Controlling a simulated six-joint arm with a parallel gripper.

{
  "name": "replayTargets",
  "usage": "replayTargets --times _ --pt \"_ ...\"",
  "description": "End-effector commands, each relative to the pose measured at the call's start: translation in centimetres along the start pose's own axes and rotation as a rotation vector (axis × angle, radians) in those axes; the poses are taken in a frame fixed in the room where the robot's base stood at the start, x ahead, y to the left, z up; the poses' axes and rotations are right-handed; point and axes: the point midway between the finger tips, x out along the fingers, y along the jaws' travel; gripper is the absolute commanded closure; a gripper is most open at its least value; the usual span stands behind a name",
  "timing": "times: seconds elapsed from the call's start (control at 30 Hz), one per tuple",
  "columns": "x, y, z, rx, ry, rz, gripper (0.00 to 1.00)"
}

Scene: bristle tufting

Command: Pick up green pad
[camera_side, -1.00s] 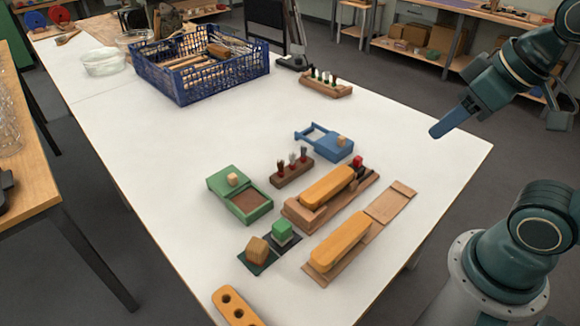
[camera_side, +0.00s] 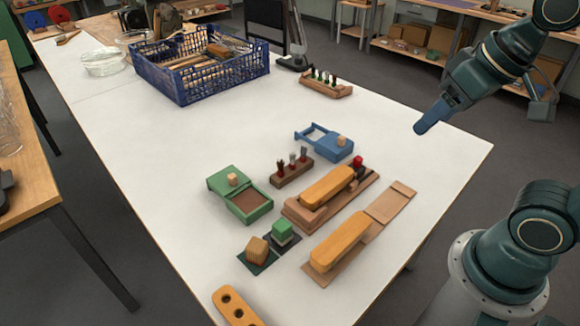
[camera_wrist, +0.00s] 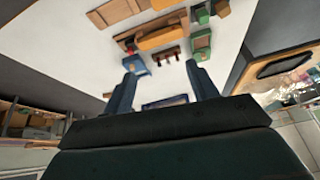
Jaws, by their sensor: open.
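The green pad (camera_side: 283,230) is a small green block with a grey lower part, sitting on a dark mat (camera_side: 289,247) near the front of the white table. It also shows small near the top edge of the wrist view (camera_wrist: 203,15). My gripper (camera_side: 424,126) is high above the table's right side, well apart from the pad. In the wrist view its two fingers (camera_wrist: 162,73) are spread with nothing between them.
A wooden block (camera_side: 257,250) stands just left of the pad. A green box (camera_side: 250,202) is behind it, and long yellow-orange blocks (camera_side: 341,241) lie to its right. A blue crate (camera_side: 190,82) stands at the back. The table's left middle is clear.

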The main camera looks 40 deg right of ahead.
Motion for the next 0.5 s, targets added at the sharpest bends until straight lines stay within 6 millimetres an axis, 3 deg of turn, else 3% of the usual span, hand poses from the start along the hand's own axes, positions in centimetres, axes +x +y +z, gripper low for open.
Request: replayTargets --times 0.5 --pt "5.4 -4.4 -6.2 0.478 -0.161 0.025 0.42"
